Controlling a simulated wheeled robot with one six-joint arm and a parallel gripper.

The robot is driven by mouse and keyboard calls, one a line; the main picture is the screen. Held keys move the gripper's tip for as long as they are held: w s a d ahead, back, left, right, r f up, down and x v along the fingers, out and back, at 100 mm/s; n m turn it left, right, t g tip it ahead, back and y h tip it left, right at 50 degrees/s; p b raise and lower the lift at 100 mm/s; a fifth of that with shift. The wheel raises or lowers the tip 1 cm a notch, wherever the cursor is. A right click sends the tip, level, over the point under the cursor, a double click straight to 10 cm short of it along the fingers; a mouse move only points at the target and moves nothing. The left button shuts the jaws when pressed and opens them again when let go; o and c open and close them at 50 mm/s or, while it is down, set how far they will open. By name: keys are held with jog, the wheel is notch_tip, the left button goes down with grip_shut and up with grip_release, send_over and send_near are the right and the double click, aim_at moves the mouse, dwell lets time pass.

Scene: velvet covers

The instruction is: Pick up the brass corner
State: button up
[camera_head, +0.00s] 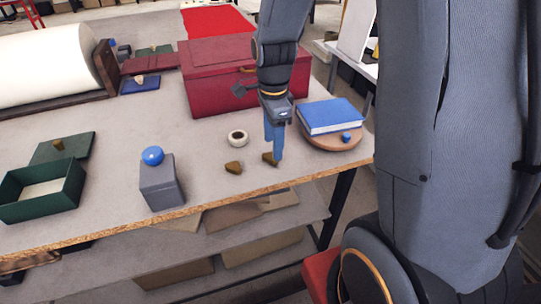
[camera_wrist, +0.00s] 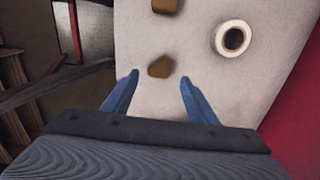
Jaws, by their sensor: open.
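Two small brass-brown corner pieces lie on the table. The right one (camera_head: 269,159) is beside my gripper's fingertips (camera_head: 277,156); the left one (camera_head: 234,168) lies a little apart. In the wrist view, the nearer piece (camera_wrist: 161,67) shows between and just past the tips of my gripper (camera_wrist: 159,78), with clear space on both sides. The other piece (camera_wrist: 166,6) is at the top edge, partly cut off. My gripper is open and empty, its blue fingers pointing down. I cannot tell the exact gap between fingertips and table.
A white ring-shaped roll (camera_head: 238,138) lies behind the pieces. A red chest (camera_head: 215,78) stands behind. A blue book (camera_head: 330,114) on a round board (camera_head: 352,139) is to the right.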

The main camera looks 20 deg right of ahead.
aim_at(270, 159)
jog(key=shift+s+a+f+p, duration=0.1)
jog(key=shift+f+p, duration=0.35)
jog(key=shift+f, duration=1.4)
jog(key=c, duration=1.1)
jog(key=shift+r, duration=0.1)
